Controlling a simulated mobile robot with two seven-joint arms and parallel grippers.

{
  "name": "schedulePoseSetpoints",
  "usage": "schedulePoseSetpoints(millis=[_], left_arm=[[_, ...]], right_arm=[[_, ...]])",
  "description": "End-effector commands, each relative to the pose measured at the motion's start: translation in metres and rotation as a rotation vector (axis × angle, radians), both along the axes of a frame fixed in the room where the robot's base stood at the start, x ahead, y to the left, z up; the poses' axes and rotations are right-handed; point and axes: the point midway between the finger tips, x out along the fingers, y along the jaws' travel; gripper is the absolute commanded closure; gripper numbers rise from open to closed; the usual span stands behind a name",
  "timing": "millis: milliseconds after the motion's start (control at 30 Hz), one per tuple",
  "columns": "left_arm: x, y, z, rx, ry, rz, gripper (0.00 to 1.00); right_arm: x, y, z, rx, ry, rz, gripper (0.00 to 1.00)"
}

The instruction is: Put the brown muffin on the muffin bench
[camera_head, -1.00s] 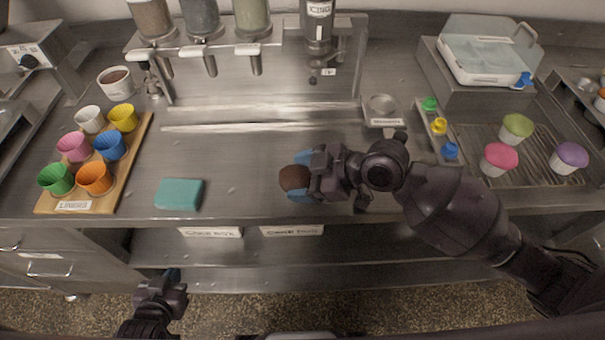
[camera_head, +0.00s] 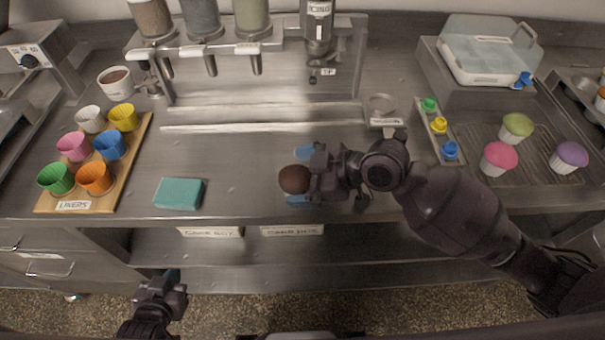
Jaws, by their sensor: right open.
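The brown muffin (camera_head: 295,179) is on the steel counter near its front edge, in the middle of the head view. My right gripper (camera_head: 301,178) is at the muffin from the right. Its two blue fingertips are spread apart, one behind the muffin and one in front of it. My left gripper (camera_head: 172,280) hangs in front of the counter at the lower left, away from everything; its jaws are too small to read. No surface marked as the muffin bench can be made out. A rack (camera_head: 545,178) at the right holds green, pink and purple topped muffins.
A teal sponge (camera_head: 179,193) lies left of the muffin. A wooden board (camera_head: 76,205) with several coloured liners stands at the far left. The dispenser frame (camera_head: 262,75) is at the back. A strip of coloured nozzles (camera_head: 439,125) lies right of my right arm. The counter between sponge and muffin is clear.

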Motion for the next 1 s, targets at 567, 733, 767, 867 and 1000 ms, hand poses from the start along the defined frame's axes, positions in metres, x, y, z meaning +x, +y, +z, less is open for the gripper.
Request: schedulePoseSetpoints(millis=[567, 733, 767, 867, 1000], left_arm=[[0.002, 0.000, 0.004, 0.001, -0.004, -0.001, 1.00], [0.001, 0.000, 0.003, 0.001, -0.003, -0.001, 1.00], [0.001, 0.000, 0.003, 0.001, -0.002, -0.001, 1.00], [0.001, 0.000, 0.002, 0.000, -0.002, 0.000, 1.00], [0.000, 0.000, 0.002, 0.000, -0.001, 0.000, 1.00]], right_arm=[[-0.024, -0.072, 0.048, -0.005, 0.010, -0.001, 0.03], [-0.028, -0.088, 0.059, -0.004, 0.009, -0.001, 0.03], [-0.029, -0.090, 0.060, -0.003, 0.009, -0.001, 0.03], [-0.031, -0.095, 0.064, -0.003, 0.009, -0.001, 0.03], [-0.032, -0.097, 0.066, -0.002, 0.008, 0.000, 0.03]])
